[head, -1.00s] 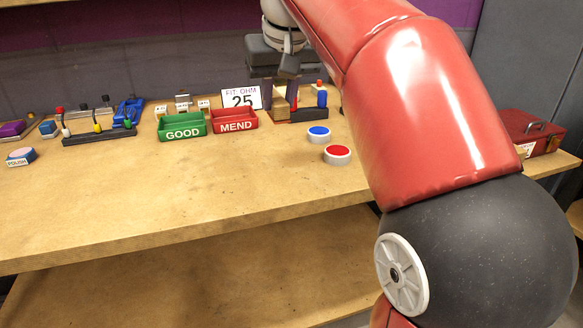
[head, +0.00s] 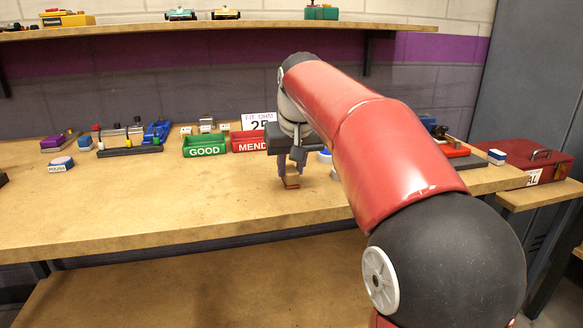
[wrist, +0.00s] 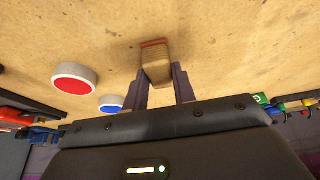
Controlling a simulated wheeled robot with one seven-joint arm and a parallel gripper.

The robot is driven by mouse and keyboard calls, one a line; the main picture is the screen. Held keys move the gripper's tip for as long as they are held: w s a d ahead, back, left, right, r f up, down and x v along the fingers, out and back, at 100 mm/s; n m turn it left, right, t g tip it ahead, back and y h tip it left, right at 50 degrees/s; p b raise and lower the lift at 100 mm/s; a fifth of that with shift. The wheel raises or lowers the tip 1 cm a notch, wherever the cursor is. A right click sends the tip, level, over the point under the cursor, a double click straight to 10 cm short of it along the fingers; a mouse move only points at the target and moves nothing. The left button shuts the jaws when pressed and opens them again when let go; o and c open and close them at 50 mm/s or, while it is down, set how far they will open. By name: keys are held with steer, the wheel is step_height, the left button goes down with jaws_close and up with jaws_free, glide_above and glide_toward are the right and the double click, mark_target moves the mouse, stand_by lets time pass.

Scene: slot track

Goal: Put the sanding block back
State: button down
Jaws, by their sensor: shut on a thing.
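The sanding block (wrist: 155,65), tan with a red edge, is between my gripper's fingers in the wrist view. In the head view the block (head: 291,183) shows low at the fingertips, over the bare bench top. My gripper (head: 287,174) is shut on it and points down, in front of the red MEND tray. Its two dark fingers also show in the wrist view (wrist: 162,88). I cannot tell whether the block touches the bench.
A red button (wrist: 75,79) and a blue button (wrist: 111,103) are beside the gripper. The green GOOD tray (head: 205,147), the red MEND tray (head: 250,141) and a number sign (head: 259,121) stand behind. A red toolbox (head: 530,163) is at right. The front-left bench (head: 140,205) is clear.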

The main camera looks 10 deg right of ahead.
steer(key=shift+f, duration=0.15)
steer(key=c, duration=1.1)
jaws_free()
steer(key=shift+c, duration=0.2)
steer(key=shift+r, duration=0.35)
steer(key=p+v, duration=0.2)
steer(key=v, duration=1)
steer(key=s+f+t, duration=0.1)
steer(key=s+f, duration=2.2)
steer(key=f, duration=0.2)
steer(key=shift+s+f, duration=0.15)
steer(key=shift+s, duration=0.1)
